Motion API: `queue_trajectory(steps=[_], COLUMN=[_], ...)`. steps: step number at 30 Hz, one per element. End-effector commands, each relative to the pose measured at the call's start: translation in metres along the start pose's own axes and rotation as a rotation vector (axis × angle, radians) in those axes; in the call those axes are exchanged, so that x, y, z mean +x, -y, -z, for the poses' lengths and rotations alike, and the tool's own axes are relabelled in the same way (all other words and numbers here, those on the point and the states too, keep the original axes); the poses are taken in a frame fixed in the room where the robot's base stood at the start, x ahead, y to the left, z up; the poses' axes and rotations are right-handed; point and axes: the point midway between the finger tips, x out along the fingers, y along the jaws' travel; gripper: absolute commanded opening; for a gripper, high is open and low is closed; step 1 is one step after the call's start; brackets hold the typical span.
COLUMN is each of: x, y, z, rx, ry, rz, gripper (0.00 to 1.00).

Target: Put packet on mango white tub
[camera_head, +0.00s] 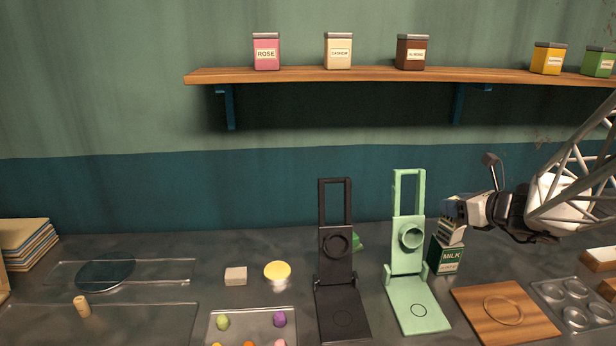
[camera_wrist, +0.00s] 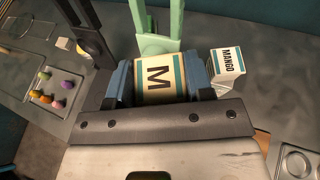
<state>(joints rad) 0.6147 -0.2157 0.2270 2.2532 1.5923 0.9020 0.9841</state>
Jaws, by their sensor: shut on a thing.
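My gripper (camera_head: 456,212) is at the right in the head view, above the counter. In the wrist view my gripper (camera_wrist: 158,86) has its two blue fingers on either side of a cream packet (camera_wrist: 165,74) with teal stripes and a large letter M. The packet (camera_head: 452,232) shows below the fingers in the head view, tilted. A white tub (camera_wrist: 227,62) marked MANGO stands just right of the packet in the wrist view.
A light green stand (camera_head: 408,262) and a black stand (camera_head: 336,262) rise left of my gripper. A wooden board (camera_head: 490,322) with a ring lies in front. A tray (camera_head: 285,318) of coloured balls is farther left. A wall shelf (camera_head: 430,75) with jars is above.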

Motion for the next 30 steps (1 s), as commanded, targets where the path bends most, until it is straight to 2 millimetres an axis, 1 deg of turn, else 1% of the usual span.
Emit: queue_trajectory(steps=[1,3,9,14,23,30], x=[-0.006,-0.012,-0.023,-0.026,-0.026,-0.02], y=[0.001,0.001,0.0,-0.001,-0.001,0.005], z=[0.009,0.019,0.038,0.042,0.042,0.041], rx=[0.004,0.004,0.004,0.002,0.002,0.003], ry=[-0.001,-0.001,0.0,0.001,0.001,0.001], rz=[0.003,0.004,0.006,0.006,0.006,0.006], gripper=[0.22,0.22,0.22,0.22,0.22,0.22])
